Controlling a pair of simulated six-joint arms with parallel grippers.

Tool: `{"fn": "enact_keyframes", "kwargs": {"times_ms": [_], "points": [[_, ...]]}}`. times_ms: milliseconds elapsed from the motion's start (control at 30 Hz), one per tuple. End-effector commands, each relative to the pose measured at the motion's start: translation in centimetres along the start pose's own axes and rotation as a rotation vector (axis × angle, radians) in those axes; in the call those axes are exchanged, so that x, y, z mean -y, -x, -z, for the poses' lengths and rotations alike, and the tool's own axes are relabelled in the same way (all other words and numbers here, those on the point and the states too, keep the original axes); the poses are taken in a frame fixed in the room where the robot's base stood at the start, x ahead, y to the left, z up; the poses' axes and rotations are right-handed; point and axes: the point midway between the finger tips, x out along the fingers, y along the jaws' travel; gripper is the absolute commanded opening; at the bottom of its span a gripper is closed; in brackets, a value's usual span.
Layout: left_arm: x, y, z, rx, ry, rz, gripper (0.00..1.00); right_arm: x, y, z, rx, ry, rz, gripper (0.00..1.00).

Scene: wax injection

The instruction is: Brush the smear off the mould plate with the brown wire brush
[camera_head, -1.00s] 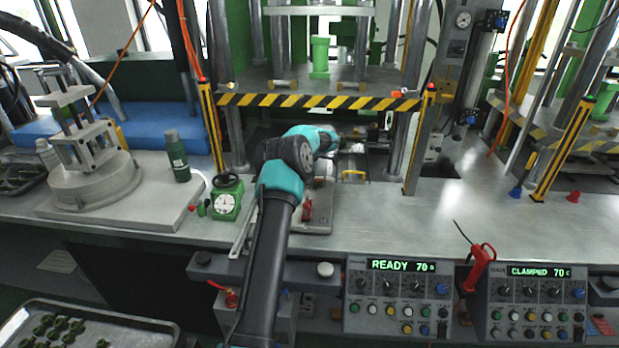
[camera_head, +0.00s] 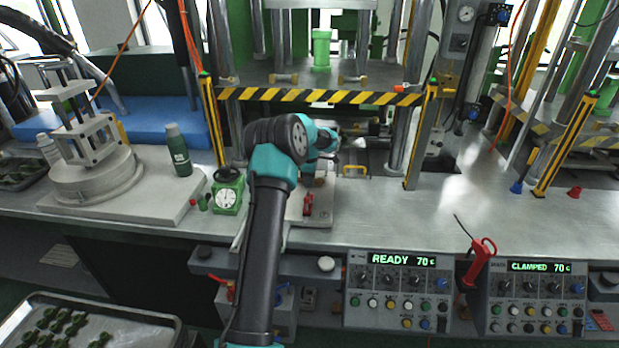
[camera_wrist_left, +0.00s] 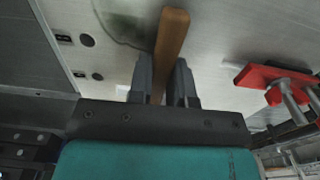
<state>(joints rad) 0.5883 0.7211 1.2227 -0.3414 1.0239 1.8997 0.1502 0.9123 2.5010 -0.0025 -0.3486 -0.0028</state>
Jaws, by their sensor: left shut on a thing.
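My left gripper (camera_wrist_left: 163,80) is shut on the brown handle of the wire brush (camera_wrist_left: 172,38) in the left wrist view. The handle stands up between the two dark fingers; the bristles do not show. Beyond it lies the pale metal mould plate (camera_wrist_left: 215,45), with dark round holes. A dark greenish smear (camera_wrist_left: 124,22) is on the plate just left of the handle. Whether the brush touches the smear I cannot tell. In the head view my left arm covers part of the plate (camera_head: 322,212) and hides the jaws. My right gripper is not in view.
A red clamp (camera_wrist_left: 272,82) sits to the right of the brush; it also shows in the head view (camera_head: 307,205). A green dial gauge (camera_head: 228,195) and a green bottle (camera_head: 178,150) stand to the left.

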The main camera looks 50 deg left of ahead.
Motion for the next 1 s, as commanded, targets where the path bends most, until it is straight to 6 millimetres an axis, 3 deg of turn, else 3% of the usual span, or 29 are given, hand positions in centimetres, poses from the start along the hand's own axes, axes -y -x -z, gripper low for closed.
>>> {"fn": "enact_keyframes", "kwargs": {"times_ms": [200,1000], "points": [[1.3,-0.3,0.0,0.0,-0.001,0.008,0.0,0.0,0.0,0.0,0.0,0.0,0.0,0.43],[1.1,0.2,1.5,-0.002,0.002,0.001,0.0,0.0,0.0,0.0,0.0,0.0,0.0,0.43]]}}
